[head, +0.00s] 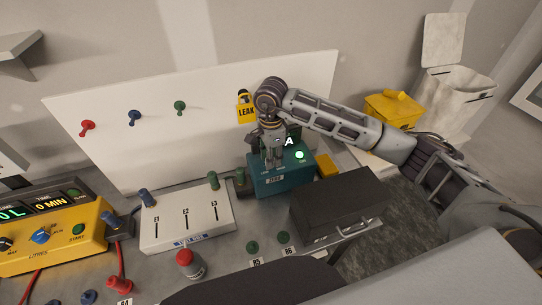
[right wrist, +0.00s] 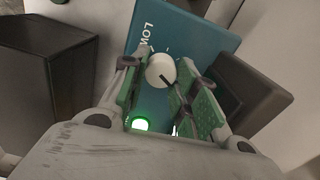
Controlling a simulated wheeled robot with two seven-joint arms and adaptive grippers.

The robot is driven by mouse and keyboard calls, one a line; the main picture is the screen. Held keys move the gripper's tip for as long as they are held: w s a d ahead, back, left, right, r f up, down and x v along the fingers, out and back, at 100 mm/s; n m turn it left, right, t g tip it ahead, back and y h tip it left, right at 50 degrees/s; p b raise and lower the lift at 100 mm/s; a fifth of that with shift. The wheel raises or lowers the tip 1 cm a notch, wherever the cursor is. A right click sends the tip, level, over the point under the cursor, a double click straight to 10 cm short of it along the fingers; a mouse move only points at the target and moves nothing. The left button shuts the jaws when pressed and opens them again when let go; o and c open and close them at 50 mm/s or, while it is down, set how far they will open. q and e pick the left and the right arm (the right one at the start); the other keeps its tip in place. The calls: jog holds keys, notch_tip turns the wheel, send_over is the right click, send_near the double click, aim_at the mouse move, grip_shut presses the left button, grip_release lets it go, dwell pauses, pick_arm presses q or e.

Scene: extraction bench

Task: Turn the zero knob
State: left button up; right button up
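The zero knob (right wrist: 161,71) is a white round knob with a dark pointer line, on the face of a teal box (right wrist: 203,28) with the letters "LOW" beside it. In the head view the teal box (head: 270,186) stands on the bench with a lit green lamp (head: 299,154), and my gripper hides the knob. My right gripper (head: 274,158) points down over the box. In the right wrist view its green-padded fingers (right wrist: 160,85) stand apart on either side of the knob, with small gaps visible. My left gripper is not in view.
A dark box (head: 343,203) with a handle stands in front right of the teal box. A white panel (head: 186,205) with slots lies left, and a yellow meter (head: 50,250) further left. A white board (head: 215,115) stands behind, with a yellow "LEAK" tag (head: 246,110).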

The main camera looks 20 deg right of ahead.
jog(key=c, duration=0.3)
jog(key=shift+c, duration=0.2)
jog(key=shift+f+m+b, duration=0.1)
jog(key=shift+m+b, duration=0.5)
jog(key=shift+b, duration=0.2)
jog(key=shift+m+b, duration=1.25)
jog(key=shift+m, duration=0.15)
jog(key=o, duration=0.7)
jog(key=shift+o, duration=0.2)
